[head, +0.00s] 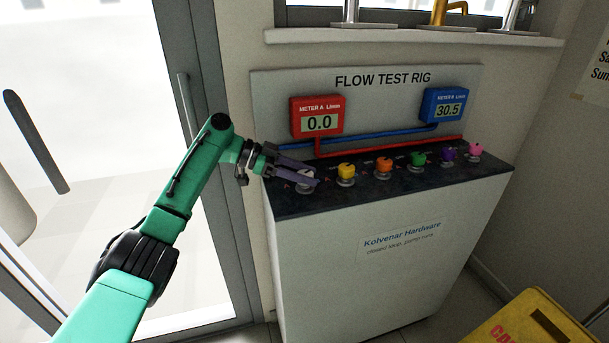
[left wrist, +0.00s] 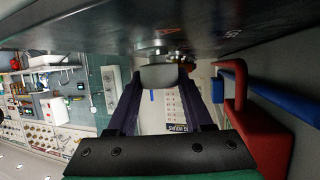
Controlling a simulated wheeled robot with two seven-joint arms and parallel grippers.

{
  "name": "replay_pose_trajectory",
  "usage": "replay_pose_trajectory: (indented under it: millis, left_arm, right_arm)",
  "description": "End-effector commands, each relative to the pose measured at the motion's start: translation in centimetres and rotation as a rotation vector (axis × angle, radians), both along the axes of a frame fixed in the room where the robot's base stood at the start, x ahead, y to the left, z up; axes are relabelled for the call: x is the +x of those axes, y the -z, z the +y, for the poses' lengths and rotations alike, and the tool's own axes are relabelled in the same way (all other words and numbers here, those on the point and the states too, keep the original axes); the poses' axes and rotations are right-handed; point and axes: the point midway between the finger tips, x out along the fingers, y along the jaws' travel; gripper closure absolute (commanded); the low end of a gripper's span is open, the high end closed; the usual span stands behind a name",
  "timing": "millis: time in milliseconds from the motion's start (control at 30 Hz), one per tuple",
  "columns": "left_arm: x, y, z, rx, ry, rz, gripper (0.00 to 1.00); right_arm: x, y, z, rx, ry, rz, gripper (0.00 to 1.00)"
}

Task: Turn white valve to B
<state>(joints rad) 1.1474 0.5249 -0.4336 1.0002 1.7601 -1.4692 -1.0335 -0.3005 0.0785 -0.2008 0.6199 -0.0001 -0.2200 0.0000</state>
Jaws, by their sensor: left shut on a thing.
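The white valve (head: 305,187) is at the left end of the row of valves on the dark counter top. My left gripper (head: 306,176) comes in from the left, and its fingers are shut on the valve's knob, covering most of it in the head view. In the left wrist view the pale grey-looking knob (left wrist: 160,77) sits between the two dark fingers of my left gripper (left wrist: 160,90). The knob's pointer and its letter markings are too hidden to read. My right gripper is not in view.
Yellow (head: 346,172), orange (head: 383,166), green, purple and pink valves stand to the right along the counter. Red meter A (head: 318,116) reads 0.0; blue meter B (head: 445,105) reads 30.5. Blue and red pipes run behind the valves. A yellow sign (head: 530,325) stands at lower right.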

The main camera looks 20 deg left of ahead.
Motion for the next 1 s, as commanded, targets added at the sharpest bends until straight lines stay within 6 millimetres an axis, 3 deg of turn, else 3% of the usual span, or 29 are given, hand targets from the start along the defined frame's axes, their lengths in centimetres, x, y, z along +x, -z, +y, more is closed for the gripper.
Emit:
replay_pose_trajectory:
  millis: [200,233,300,667,767,1000]
  left_arm:
    - [0.0,0.0,0.0,0.001,0.0,-0.001,1.0]
    - [0.0,0.0,0.0,0.001,0.0,-0.001,0.45]
    - [0.0,0.0,0.0,0.001,-0.001,-0.001,0.19]
    - [0.0,0.0,0.3,0.001,-0.002,0.0,0.19]
    - [-0.3,-0.4,1.3,0.0,-0.004,-0.001,0.19]
    - [-1.6,-2.4,5.7,-0.001,-0.004,-0.002,0.19]
  right_arm:
    - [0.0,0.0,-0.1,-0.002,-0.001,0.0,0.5]
    - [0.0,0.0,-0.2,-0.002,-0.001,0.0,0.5]
    - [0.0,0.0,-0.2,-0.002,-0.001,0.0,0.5]
    - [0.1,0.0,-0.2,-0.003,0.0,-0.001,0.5]
    - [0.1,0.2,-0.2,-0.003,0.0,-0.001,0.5]
    - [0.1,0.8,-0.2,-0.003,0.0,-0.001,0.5]
